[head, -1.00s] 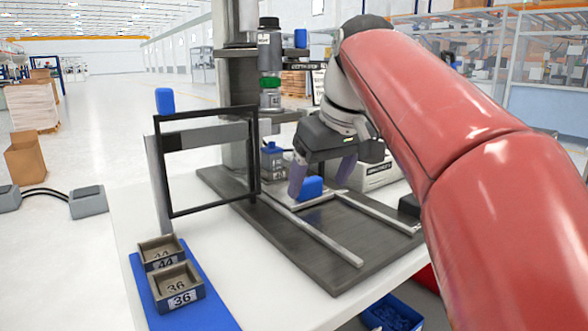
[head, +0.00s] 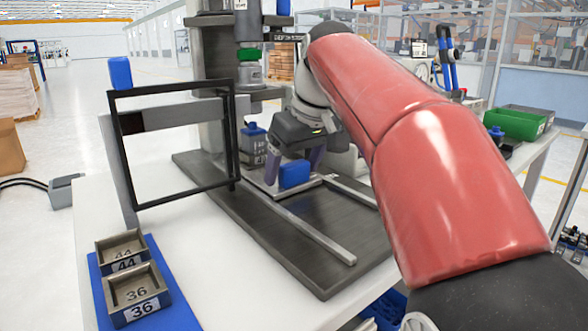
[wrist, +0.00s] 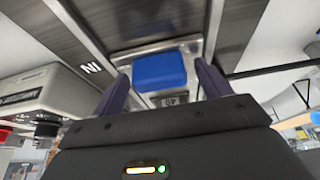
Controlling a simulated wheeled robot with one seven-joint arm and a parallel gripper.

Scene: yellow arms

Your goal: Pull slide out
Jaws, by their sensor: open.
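The slide (head: 312,183) is a flat metal plate between two rails on a dark base plate, towards the rear under the press column. Its blue block handle (head: 294,174) stands up from it, and the handle also shows in the wrist view (wrist: 159,70). My gripper (head: 292,168) is open, pointing down, with one purple finger on each side of the blue handle. In the wrist view the fingers stand left and right of the handle, with a gap visible on the left side. Whether the right finger touches it, I cannot tell.
A black frame guard (head: 172,148) with a blue knob stands at the left. Two small bins marked 44 (head: 122,247) and 36 (head: 134,291) sit on a blue mat at the front left. The rails' front stretch (head: 312,236) is clear. A green bin (head: 516,124) stands at the right.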

